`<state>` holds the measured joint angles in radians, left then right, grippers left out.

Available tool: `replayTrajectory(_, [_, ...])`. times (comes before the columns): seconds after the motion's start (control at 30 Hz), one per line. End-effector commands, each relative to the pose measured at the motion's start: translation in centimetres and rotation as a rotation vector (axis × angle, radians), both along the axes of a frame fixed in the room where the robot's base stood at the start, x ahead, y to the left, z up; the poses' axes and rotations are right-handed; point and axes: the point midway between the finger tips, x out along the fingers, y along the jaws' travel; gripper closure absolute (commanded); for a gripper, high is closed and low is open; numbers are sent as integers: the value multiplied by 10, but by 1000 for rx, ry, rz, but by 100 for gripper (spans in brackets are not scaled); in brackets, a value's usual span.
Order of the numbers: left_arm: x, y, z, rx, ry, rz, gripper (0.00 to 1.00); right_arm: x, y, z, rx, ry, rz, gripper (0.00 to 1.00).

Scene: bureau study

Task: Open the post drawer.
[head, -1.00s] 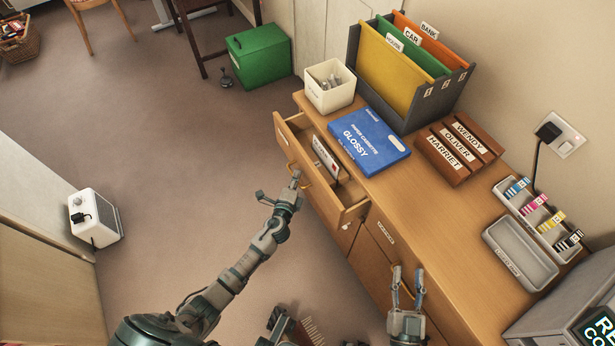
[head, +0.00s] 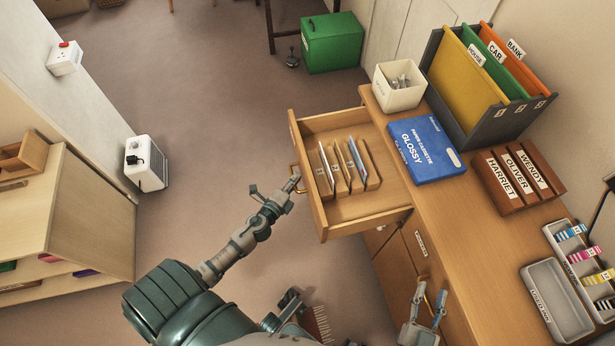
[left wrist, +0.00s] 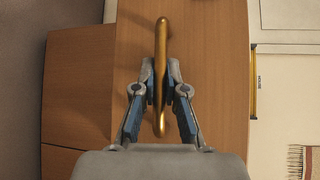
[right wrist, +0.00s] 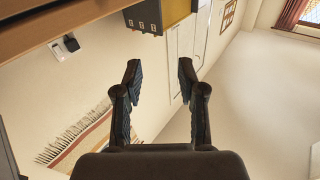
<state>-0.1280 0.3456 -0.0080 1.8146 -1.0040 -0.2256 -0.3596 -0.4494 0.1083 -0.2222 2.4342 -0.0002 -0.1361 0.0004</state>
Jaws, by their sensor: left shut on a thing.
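The post drawer (head: 365,211) is pulled well out of the wooden bureau in the head view. Wooden dividers (head: 372,166) with papers or envelopes between them stand inside it. My left gripper (head: 294,184) is at the outer face of the drawer. In the left wrist view its fingers (left wrist: 160,92) are shut on the brass handle (left wrist: 162,50), one finger on each side. My right gripper (head: 430,300) is in front of the lower bureau, below the top's edge. In the right wrist view its fingers (right wrist: 158,80) are apart with nothing between them.
On the bureau top stand a blue paper box (head: 426,150), a white bin (head: 399,88), a file rack (head: 484,82), a brown name-labelled sorter (head: 518,176) and a grey tray (head: 557,300). A green box (head: 332,42) is on the floor.

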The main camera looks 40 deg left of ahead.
Motion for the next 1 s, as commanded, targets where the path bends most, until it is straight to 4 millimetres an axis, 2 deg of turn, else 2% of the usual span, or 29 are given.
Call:
replayTrajectory(0.03, [-4,9,0,6,1,11,100,0,0,0,2,-5,0,60])
replayTrajectory(0.2, [-13,16,0,6,0,11,100,0,1,4,9,-29,1,60])
replayTrajectory(0.73, [-16,19,2,4,-2,12,100,2,2,9,12,-47,3,60])
replayTrajectory(0.77, [-17,19,2,4,-2,12,84,2,2,8,12,-46,3,60])
replayTrajectory(0.83, [-17,19,2,4,-2,11,67,2,2,8,12,-44,3,60])
replayTrajectory(0.87, [-17,19,2,4,-2,10,63,2,2,8,12,-43,3,60])
replayTrajectory(1.0, [-17,16,2,3,-2,7,63,1,2,6,12,-37,2,60])
